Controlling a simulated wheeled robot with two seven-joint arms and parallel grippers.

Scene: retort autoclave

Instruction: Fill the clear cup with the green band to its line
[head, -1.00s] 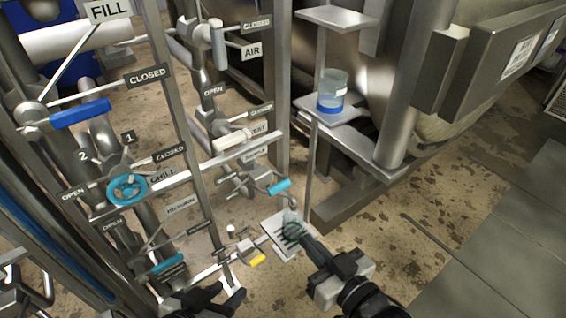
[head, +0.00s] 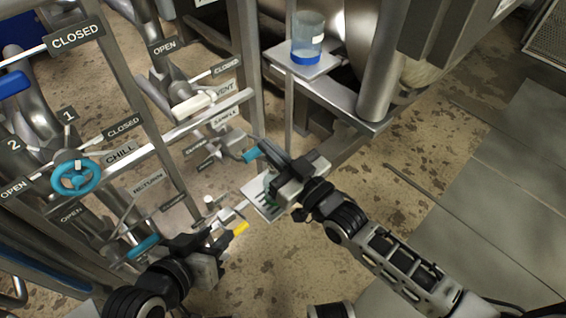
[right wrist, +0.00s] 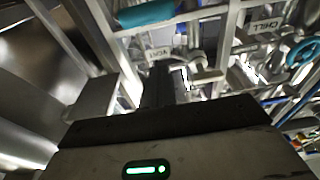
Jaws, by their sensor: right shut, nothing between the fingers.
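A clear cup with green on it (head: 269,186) stands on a small white, dark-striped tray (head: 257,190) low in the head view. My right gripper hides much of it, and its fill level cannot be made out. My right gripper (head: 268,150) is shut and empty, its tip close to a teal valve handle (head: 252,155) near the SAMPLE label (head: 226,117). The teal handle also shows above the fingers in the right wrist view (right wrist: 147,13); contact cannot be told. My left gripper (head: 212,243) is near a yellow handle (head: 240,229); its fingers are unclear.
A clear cup with a blue band (head: 306,45) stands on a metal shelf at the top. A teal CHILL wheel (head: 75,176), a white-handled VENT lever (head: 193,104) and another teal handle (head: 143,246) are on the pipe frame at left.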

